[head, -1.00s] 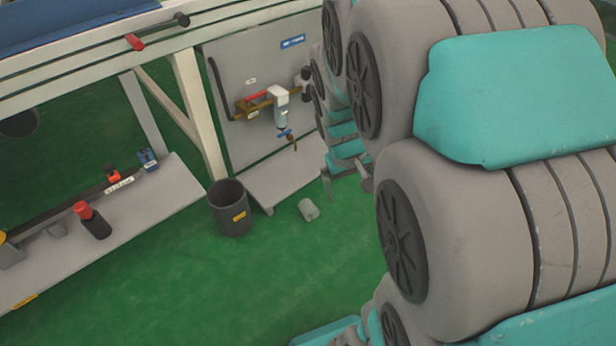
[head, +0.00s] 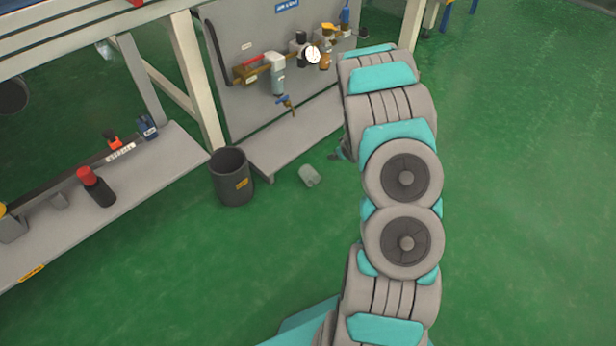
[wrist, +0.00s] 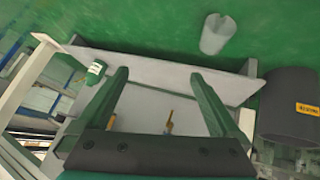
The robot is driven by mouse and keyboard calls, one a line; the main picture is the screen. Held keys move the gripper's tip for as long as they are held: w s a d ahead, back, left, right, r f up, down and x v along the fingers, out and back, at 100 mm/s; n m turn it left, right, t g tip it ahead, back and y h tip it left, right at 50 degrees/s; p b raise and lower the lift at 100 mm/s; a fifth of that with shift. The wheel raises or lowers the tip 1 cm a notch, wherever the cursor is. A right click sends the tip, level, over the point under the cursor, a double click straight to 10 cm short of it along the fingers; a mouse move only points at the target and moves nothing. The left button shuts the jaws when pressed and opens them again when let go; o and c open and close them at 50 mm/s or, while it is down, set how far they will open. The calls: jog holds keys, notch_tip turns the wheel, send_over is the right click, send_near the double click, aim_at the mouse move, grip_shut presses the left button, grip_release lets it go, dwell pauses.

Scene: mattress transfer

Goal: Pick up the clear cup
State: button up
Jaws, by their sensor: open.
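The clear cup (head: 309,176) lies on its side on the green floor, just right of a dark bin. It also shows in the wrist view (wrist: 217,34), near the top and to the right of my fingers. My gripper (wrist: 158,77) is open and empty, with its two fingers apart. The cup is beyond the fingers, not between them. In the head view a small part of my gripper (head: 340,150) shows beside my arm, right of and a little above the cup; my arm hides the rest.
The dark grey bin (head: 231,178) stands close left of the cup; it also shows in the wrist view (wrist: 290,103). A grey panel with valves (head: 262,60) and a low ledge (head: 297,138) are behind. A shelf (head: 150,168) is at left. Floor in front is clear.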

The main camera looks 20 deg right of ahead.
notch_tip(320, 180, down, 10)
jog(key=w+a+t+y+b, duration=0.1)
jog(key=a+t+y, duration=0.1)
jog(key=t+y+b, duration=0.1)
jog(key=t+y, duration=0.1)
send_near(310, 174)
jog(key=w+f, duration=0.1)
jog(key=w+d+f, duration=0.1)
jog(key=f, duration=0.1)
jog(key=shift+w+d, duration=0.2)
jog(key=shift+w, duration=0.2)
jog(key=shift+a+f+t, duration=0.3)
jog(key=shift+a+t, duration=0.15)
jog(key=shift+t, duration=0.05)
jog(key=shift+b+x, duration=0.5)
jog(key=shift+x, duration=3.4)
jog(key=shift+a, duration=0.1)
jog(key=shift+c, duration=0.4)
jog(key=c, duration=1.3)
jog(key=shift+r, duration=0.1)
